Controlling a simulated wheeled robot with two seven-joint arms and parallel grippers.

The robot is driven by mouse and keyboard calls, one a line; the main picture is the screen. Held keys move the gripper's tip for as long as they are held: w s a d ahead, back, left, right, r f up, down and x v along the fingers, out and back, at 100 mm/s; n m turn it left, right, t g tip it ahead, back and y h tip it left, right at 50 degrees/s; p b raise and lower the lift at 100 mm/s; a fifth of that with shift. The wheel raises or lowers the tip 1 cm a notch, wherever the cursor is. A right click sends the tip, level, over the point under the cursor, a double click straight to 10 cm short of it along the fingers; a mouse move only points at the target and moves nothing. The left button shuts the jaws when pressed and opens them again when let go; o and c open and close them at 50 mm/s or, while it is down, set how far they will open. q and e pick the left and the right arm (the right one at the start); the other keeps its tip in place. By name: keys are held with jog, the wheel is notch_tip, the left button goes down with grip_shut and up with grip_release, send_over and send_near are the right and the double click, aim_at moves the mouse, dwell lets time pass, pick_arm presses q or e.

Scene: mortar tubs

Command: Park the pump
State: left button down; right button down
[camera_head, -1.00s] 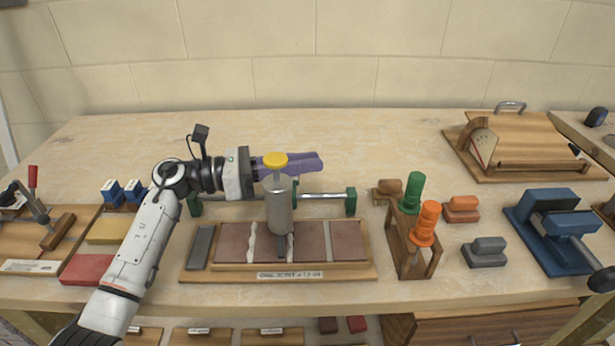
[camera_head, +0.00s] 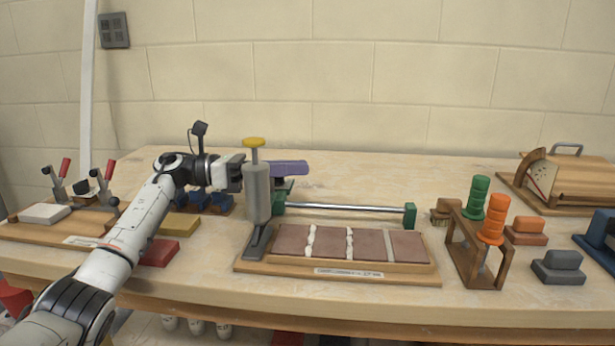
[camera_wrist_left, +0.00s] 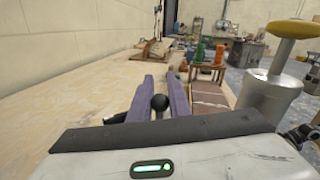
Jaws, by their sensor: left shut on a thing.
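The pump (camera_head: 257,192) is a grey cylinder with a yellow knob on a rod at its top. It stands roughly upright in the head view, over a dark grey block (camera_head: 257,245) at the left end of the wooden tile board (camera_head: 340,272). Its lower tip overlaps the block; I cannot tell whether they touch. My left gripper (camera_head: 290,168), with purple fingers, is shut on the pump, behind its body. In the left wrist view a black ball (camera_wrist_left: 160,102) sits between the fingers, and the pump (camera_wrist_left: 268,98) is at right. My right gripper is out of view.
Brown tiles with pale mortar joints lie on the board. A metal rail (camera_head: 345,208) with green ends runs behind it. A wooden rack (camera_head: 475,255) with green and orange handles stands right. Red (camera_head: 158,252) and yellow (camera_head: 178,223) blocks lie left. The back of the bench is clear.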

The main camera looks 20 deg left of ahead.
pick_arm(q)
jog(key=shift+a+f, duration=0.2)
jog(key=shift+a, duration=0.05)
jog(key=c, duration=1.7)
grip_release()
jog(key=shift+s+a, duration=0.15)
jog(key=shift+o, duration=0.2)
jog(key=shift+r, duration=0.1)
jog(key=shift+v, duration=3.65)
